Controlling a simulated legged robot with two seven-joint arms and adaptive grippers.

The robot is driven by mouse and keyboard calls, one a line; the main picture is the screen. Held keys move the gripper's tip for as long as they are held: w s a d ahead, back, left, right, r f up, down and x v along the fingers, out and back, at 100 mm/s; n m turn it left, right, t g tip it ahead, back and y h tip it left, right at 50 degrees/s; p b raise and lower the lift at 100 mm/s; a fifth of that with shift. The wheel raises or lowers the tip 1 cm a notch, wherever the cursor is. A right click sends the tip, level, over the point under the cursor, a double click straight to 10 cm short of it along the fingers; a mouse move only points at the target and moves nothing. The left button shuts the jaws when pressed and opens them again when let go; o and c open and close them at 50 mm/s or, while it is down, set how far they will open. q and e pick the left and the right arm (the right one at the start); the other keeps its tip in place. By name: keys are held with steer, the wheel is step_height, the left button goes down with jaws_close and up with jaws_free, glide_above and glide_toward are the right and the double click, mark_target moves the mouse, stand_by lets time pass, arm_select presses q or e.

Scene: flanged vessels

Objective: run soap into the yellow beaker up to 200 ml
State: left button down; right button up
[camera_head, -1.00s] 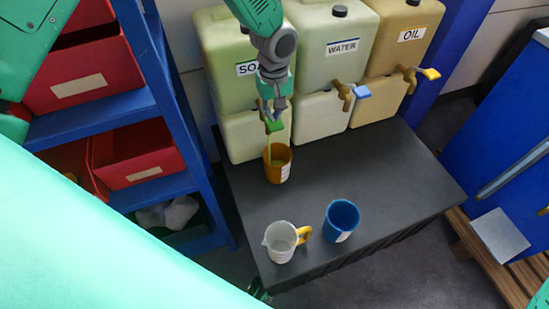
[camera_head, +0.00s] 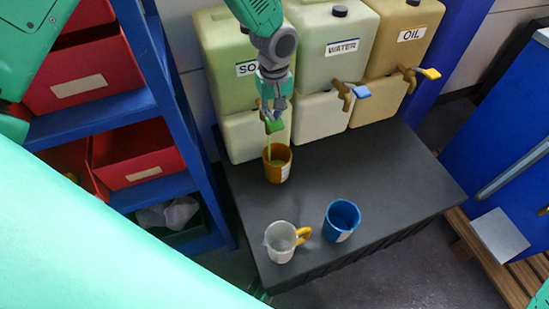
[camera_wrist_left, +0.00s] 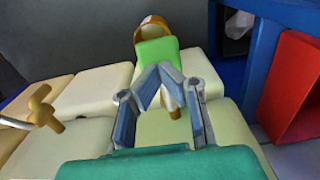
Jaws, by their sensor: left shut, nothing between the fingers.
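The yellow beaker (camera_head: 278,167) stands upright on the dark bench below the soap tap. A thin yellow-green stream (camera_head: 269,147) runs down into it. Some of its inside shows, but I cannot read the level. The soap container (camera_head: 225,63) is pale green, its label partly hidden by my arm. Its green tap handle (camera_head: 273,126) also shows in the wrist view (camera_wrist_left: 158,52). My left gripper (camera_head: 271,108) is shut and empty, right at the handle; in the wrist view its fingertips (camera_wrist_left: 158,72) are at the handle's near end. My right gripper is not in view.
Water (camera_head: 328,60) and oil (camera_head: 403,40) containers stand to the right, with blue and yellow tap handles. A blue beaker (camera_head: 341,221) and a white jug (camera_head: 281,241) stand on the bench (camera_head: 380,180) near its front. A blue shelf with red bins (camera_head: 135,155) is at left.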

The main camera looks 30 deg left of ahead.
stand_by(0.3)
arm_select(q)
step_height(320, 180, up, 8)
steer(key=p, duration=0.6)
steer(key=shift+p, duration=0.3)
